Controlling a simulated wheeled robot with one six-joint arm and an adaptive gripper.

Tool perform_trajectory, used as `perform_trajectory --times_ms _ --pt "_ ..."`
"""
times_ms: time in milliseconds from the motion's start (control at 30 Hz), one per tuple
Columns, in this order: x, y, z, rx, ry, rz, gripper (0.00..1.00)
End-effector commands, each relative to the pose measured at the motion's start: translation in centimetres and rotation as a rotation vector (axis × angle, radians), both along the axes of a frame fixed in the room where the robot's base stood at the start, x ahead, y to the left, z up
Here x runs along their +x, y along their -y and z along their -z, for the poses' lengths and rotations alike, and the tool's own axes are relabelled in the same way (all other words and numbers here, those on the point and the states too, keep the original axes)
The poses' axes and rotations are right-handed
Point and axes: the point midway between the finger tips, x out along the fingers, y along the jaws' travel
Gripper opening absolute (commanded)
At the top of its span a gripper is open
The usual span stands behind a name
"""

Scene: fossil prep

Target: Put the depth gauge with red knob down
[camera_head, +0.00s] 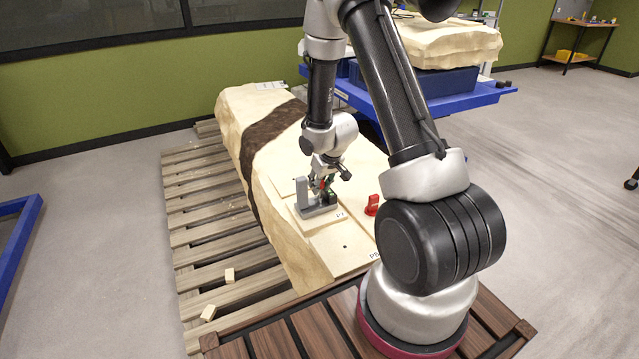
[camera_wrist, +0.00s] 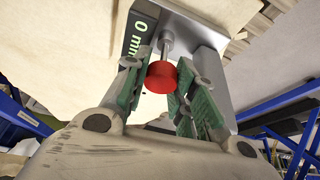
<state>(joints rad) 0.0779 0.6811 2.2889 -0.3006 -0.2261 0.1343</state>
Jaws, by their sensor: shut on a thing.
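The depth gauge (camera_head: 302,192) has a grey base and a grey upright, and it is at a flat pale pad on the big plaster-coloured block. In the wrist view its red knob (camera_wrist: 162,76) and thin rod show close up, beside a dark display reading "0 mm" (camera_wrist: 140,28). My gripper (camera_head: 323,184) points down at the gauge. In the wrist view its green-padded fingers (camera_wrist: 168,84) are on either side of the knob area, shut on the gauge. The exact contact is partly hidden. I cannot tell whether the base touches the pad.
A red clamp-like piece (camera_head: 372,205) stands right of the gauge on the block (camera_head: 236,108). Flat labelled pads (camera_head: 345,243) lie beside it. A slatted pallet (camera_head: 205,215) with small wood offcuts is at left. A blue cart (camera_head: 455,102) holding another block is behind.

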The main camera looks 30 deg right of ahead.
Motion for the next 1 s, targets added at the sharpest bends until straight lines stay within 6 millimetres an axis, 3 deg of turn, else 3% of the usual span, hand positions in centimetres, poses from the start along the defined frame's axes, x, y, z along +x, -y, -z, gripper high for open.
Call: perform_trajectory --times_ms 267,300,400,767,1000 --pt "0.1 0.0 0.2 0.0 0.002 0.0 0.0" --pt "0.0 0.0 0.2 0.0 -0.001 0.0 0.32" --pt "0.0 0.0 0.2 0.0 0.0 0.0 0.48" --pt "0.0 0.0 -0.4 -0.001 0.002 -0.002 0.48" --pt "-1.7 0.2 -4.7 0.0 0.004 -0.001 0.48"
